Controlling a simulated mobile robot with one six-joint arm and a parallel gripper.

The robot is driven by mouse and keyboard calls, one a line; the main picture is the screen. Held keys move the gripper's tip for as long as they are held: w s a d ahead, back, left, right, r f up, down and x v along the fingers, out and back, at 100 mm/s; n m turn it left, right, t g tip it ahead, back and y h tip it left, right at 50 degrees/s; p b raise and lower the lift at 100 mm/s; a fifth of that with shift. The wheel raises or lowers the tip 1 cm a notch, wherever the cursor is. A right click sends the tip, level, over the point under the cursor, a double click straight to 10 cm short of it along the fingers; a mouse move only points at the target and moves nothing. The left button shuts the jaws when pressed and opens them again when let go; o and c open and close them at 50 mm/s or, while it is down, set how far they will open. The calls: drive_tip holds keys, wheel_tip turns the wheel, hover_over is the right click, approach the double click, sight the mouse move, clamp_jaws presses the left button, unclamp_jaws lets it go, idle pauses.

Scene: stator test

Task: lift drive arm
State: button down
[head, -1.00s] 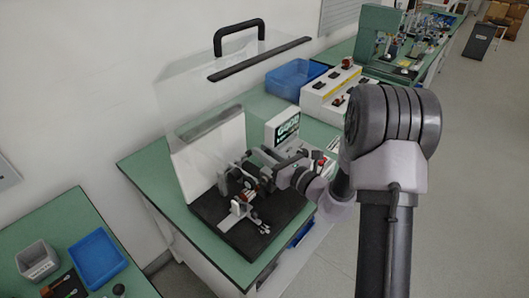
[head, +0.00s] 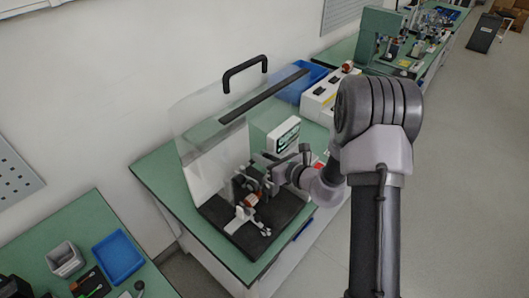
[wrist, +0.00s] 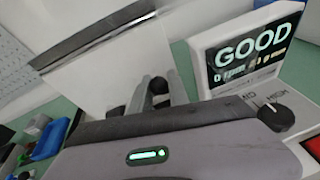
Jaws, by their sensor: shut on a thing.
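The tester fixture stands on a black base (head: 276,236) at the front of the green bench. A copper-coloured stator part (head: 251,200) sits among white and grey fixture pieces. My gripper (head: 266,166) reaches in from the right, behind the stator part, and is shut on a piece of the mechanism that seems to be the drive arm; its outline there is too small to separate. In the wrist view, my gripper's body fills the bottom, and grey prongs with black round ends (wrist: 150,91) show beyond it. The grip point itself is hidden.
A clear cover with a black handle (head: 245,72) stands raised over the fixture. A display box (head: 283,135) behind it reads GOOD in the wrist view (wrist: 255,45), near a black knob (wrist: 271,112). A white switch panel (head: 328,95) and blue bin stand further back.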

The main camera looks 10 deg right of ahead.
drive_tip(key=shift+r, duration=0.1)
drive_tip(key=c, duration=1.3)
unclamp_jaws()
drive_tip(key=p+v, duration=0.2)
drive_tip(key=v, duration=1.5)
drive_tip(key=shift+s+p, duration=0.2)
drive_tip(key=shift+p, duration=0.15)
